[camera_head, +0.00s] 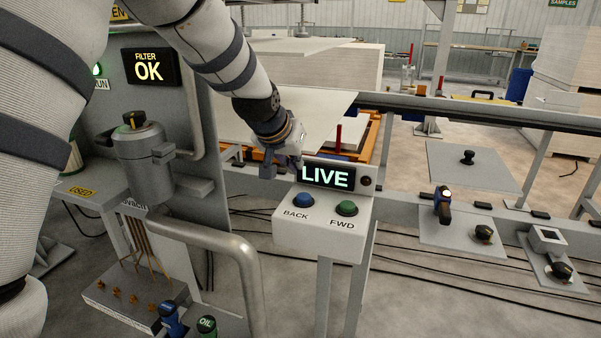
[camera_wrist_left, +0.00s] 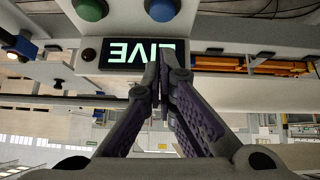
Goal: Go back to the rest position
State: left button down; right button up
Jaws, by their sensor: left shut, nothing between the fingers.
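My left gripper (camera_head: 293,165) is at the end of my left arm, which comes in from the upper left in the head view. It hangs just above and behind the blue BACK button on the control box. In the left wrist view, my left gripper (camera_wrist_left: 162,68) has its two fingers together with nothing between them, in front of the lit LIVE display (camera_wrist_left: 120,54). The control box (camera_head: 320,238) carries a blue button (camera_head: 303,200) and a green button (camera_head: 346,208). I cannot tell whether the fingers touch the display. My right gripper is not in view.
A filter housing (camera_head: 143,160) and a grey bent pipe (camera_head: 245,270) stand at the left, below a FILTER OK sign (camera_head: 149,67). A rail (camera_head: 480,112) runs across behind the control box. Valve plates (camera_head: 465,180) lie at the right. Cables cross the floor.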

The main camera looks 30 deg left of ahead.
pick_arm(q)
jog(key=shift+v, duration=1)
jog(key=shift+w, duration=0.1)
jog(key=s+d+f+g, duration=0.2)
jog(key=s+f, duration=0.3)
jog(key=f, duration=0.4)
jog(key=s+d+f+m+g+h, duration=0.1)
jog(key=s+d+f, duration=0.2)
jog(key=s+f, duration=0.35)
jog(key=s+d+f+g, duration=0.2)
jog(key=s+f, duration=0.2)
jog(key=f, duration=0.6)
jog(key=s+d+f+g, duration=0.1)
jog(key=s+f, duration=0.2)
jog(key=s, duration=0.6)
jog(key=s+d+f+m+g, duration=0.1)
jog(key=s+d+f+g, duration=0.1)
jog(key=s, duration=0.7)
jog(key=s+d+f+g, duration=0.1)
jog(key=s+f, duration=0.3)
jog(key=s, duration=0.5)
jog(key=shift+s+d+h, duration=0.2)
jog(key=shift+d+h, duration=0.1)
jog(key=shift+d, duration=0.4)
